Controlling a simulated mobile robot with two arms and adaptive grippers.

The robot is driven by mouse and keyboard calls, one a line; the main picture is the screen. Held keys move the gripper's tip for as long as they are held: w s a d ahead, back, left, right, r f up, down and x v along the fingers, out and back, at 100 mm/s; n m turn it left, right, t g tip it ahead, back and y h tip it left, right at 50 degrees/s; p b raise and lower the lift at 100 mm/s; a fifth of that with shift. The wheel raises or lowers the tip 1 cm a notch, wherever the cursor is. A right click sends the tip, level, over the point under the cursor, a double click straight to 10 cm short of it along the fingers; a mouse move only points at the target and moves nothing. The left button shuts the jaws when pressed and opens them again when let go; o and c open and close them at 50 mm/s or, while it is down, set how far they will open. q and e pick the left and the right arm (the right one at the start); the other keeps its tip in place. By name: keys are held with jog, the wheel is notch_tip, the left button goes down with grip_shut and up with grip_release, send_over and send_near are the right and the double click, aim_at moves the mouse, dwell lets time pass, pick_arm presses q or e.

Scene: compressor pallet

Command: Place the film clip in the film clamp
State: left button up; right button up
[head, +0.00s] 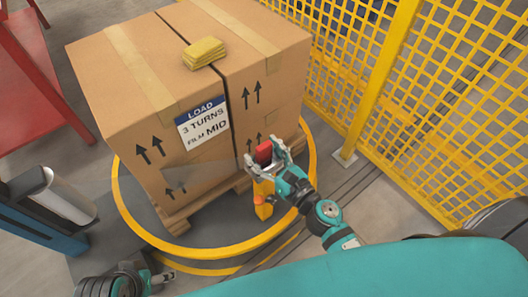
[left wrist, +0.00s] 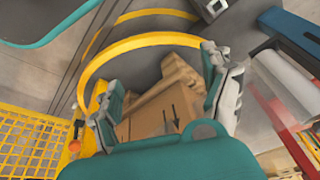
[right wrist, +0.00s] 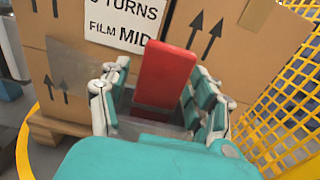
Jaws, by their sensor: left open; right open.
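A red block-shaped piece, apparently the film clip (head: 264,152), stands upright between the fingers of my right gripper (head: 268,158), in front of the carton. It also shows in the right wrist view (right wrist: 165,80). My right gripper is open around it; I cannot tell whether the fingers touch it. Below is a short yellow post with an orange knob (head: 262,207), perhaps the film clamp; its top is hidden by the gripper. My left gripper (left wrist: 165,100) is open and empty, and shows low at the left in the head view.
A large carton (head: 135,100) on a pallet stands inside a yellow ring (head: 215,252), with a folded yellow cloth (head: 204,52) on top. Yellow mesh fencing (head: 450,110) is at the right. A film roll (head: 62,197) on a blue stand and a red frame (head: 30,80) are at the left.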

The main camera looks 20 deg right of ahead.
aim_at(266, 157)
pick_arm(q)
jog(key=shift+r, duration=0.1)
pick_arm(e)
jog(key=shift+r, duration=0.1)
jog(key=shift+r, duration=0.1)
jog(key=v, duration=0.3)
jog(key=shift+f+b, duration=0.3)
jog(key=shift+b, duration=0.05)
jog(key=b+v, duration=0.2)
jog(key=v, duration=0.6)
jog(key=w+d+f+m+g+h, duration=0.15)
jog(key=d+m+h, duration=0.35)
jog(key=m, duration=0.8)
jog(key=w+d+m+g+h, duration=0.1)
jog(key=d+m+g+h, duration=0.3)
jog(key=m, duration=0.8)
pick_arm(q)
jog(key=shift+w+d+t, duration=0.15)
jog(key=shift+w+t, duration=0.3)
jog(key=shift+t, duration=0.05)
pick_arm(e)
jog(key=s+a+f+m+g+y, duration=0.3)
jog(key=s+a+f+m+g, duration=0.3)
jog(key=s+m, duration=0.4)
jog(key=shift+f+m+g, duration=0.3)
jog(key=shift+m+g, duration=0.25)
jog(key=shift+m, duration=0.95)
